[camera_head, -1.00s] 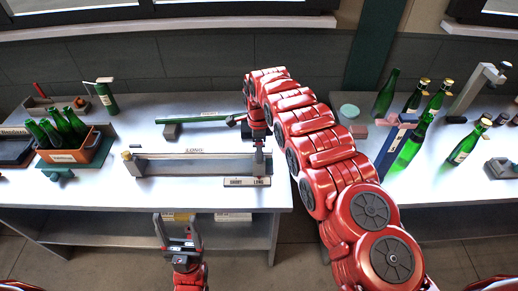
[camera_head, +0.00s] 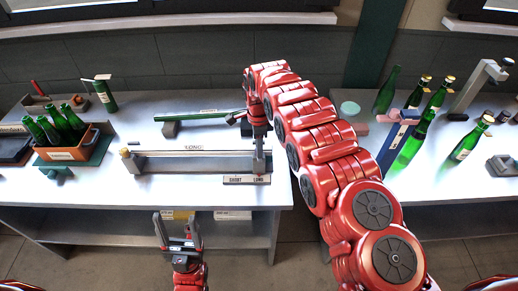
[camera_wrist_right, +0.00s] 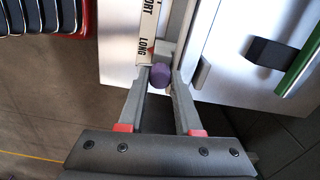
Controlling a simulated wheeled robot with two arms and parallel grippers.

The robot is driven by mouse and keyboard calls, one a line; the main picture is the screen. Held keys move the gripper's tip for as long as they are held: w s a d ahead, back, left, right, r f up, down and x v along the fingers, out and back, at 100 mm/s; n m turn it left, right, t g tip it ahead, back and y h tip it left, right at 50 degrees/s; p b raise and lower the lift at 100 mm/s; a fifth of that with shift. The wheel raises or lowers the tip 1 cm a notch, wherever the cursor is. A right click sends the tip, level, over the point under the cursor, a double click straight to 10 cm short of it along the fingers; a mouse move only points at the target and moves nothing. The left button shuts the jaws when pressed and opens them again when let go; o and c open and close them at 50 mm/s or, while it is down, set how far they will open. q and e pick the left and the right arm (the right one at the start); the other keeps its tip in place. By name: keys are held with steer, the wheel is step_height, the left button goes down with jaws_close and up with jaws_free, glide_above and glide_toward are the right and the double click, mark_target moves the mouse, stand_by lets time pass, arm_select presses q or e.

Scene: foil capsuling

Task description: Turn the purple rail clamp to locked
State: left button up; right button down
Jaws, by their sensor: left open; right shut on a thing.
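The purple rail clamp (camera_wrist_right: 160,76) shows as a small round knob in the right wrist view, beside the LONG end of the label plate (camera_wrist_right: 147,30). My right gripper (camera_wrist_right: 161,80) has a finger on each side of it and is shut on it. In the head view, my right gripper (camera_head: 259,168) points down at the right end of the grey rail (camera_head: 195,164); the clamp is hidden there. Whether the clamp is locked cannot be told. My left gripper (camera_head: 179,230) is open and empty, in front of the table's front edge.
A green bar (camera_head: 200,115) on a dark block lies behind the rail. A crate of green bottles (camera_head: 62,154) stands at the left. The table's middle left is fairly clear.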

steer(key=n+b, duration=0.8)
steer(key=shift+f, duration=0.25)
steer(key=n+b, duration=0.3)
steer(key=shift+n, duration=0.3)
steer(key=n+b, duration=0.1)
steer(key=n, duration=0.1)
steer(key=shift+r+n, duration=0.15)
steer(key=shift+n, duration=0.15)
steer(key=shift+r+n, duration=0.1)
steer(key=shift+n, duration=1.7)
steer(key=n+p, duration=0.1)
steer(key=n, duration=0.5)
steer(key=n+p, duration=0.1)
steer(key=n, duration=0.5)
steer(key=n+p, duration=0.1)
steer(key=n, duration=0.3)
steer(key=shift+n, duration=0.3)
